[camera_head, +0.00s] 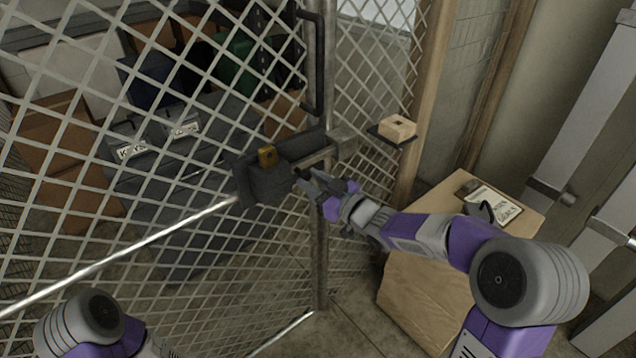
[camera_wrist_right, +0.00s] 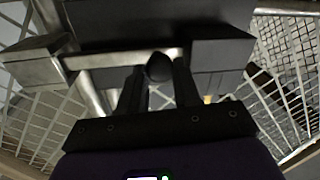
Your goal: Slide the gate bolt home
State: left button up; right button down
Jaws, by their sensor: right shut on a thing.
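The gate bolt is a bare metal bar (camera_head: 314,158) on a dark plate at the edge of the mesh gate (camera_head: 200,240). Its dark housing (camera_head: 265,186) carries a small brass-coloured piece (camera_head: 267,157). My right gripper (camera_head: 307,180) is at the bolt, shut on its dark round knob (camera_wrist_right: 158,68). In the right wrist view the bar (camera_wrist_right: 110,59) runs between the housing block (camera_wrist_right: 222,50) and another block (camera_wrist_right: 32,62); I cannot tell how far it enters the latter. Only part of my left arm shows at the lower left; its gripper is out of view.
A black pull handle (camera_head: 318,65) stands above the bolt. A small ledge right of the gate post holds a pale wooden block (camera_head: 397,127). A wooden crate (camera_head: 425,300) with a sign (camera_head: 492,207) stands at right, near my right arm. Bins and boxes sit behind the mesh.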

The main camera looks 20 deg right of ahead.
jog(key=d, duration=0.1)
jog(key=w+d+p, duration=0.1)
jog(key=d, duration=0.1)
jog(key=shift+w, duration=0.15)
jog(key=shift+d, duration=0.1)
jog(key=c, duration=0.8)
grip_release()
jog(key=shift+w, duration=0.1)
jog(key=p+v, duration=0.1)
jog(key=v, duration=0.6)
jog(key=shift+s+d, duration=0.2)
jog(key=shift+s, duration=0.1)
